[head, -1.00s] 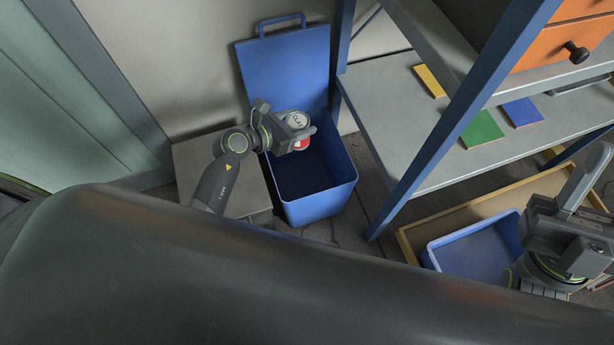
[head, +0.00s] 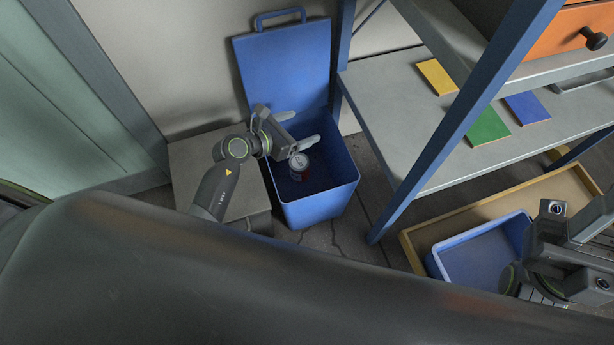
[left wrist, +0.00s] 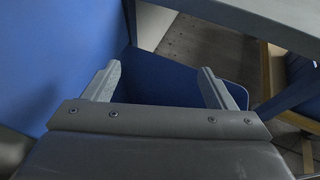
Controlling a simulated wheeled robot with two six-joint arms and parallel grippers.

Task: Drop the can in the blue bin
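The blue bin (head: 322,208) stands on the floor with its lid (head: 284,75) raised against the wall. The can (head: 299,164), silver-topped with some red, is inside the bin's opening, below my left gripper (head: 297,129). My left gripper is open over the bin, its fingers apart and clear of the can. In the left wrist view my left gripper (left wrist: 160,85) shows spread fingers with nothing between them, and the can is not seen there. My right gripper (head: 590,215) is at the right edge, partly cut off; its fingers' opening is unclear.
A grey block (head: 212,160) stands left of the bin. A blue-framed shelf (head: 385,110) on the right holds yellow (head: 435,77), green (head: 487,127) and blue (head: 526,108) flat pieces. A shallow blue tray (head: 450,270) sits in a wooden tray (head: 420,229) below.

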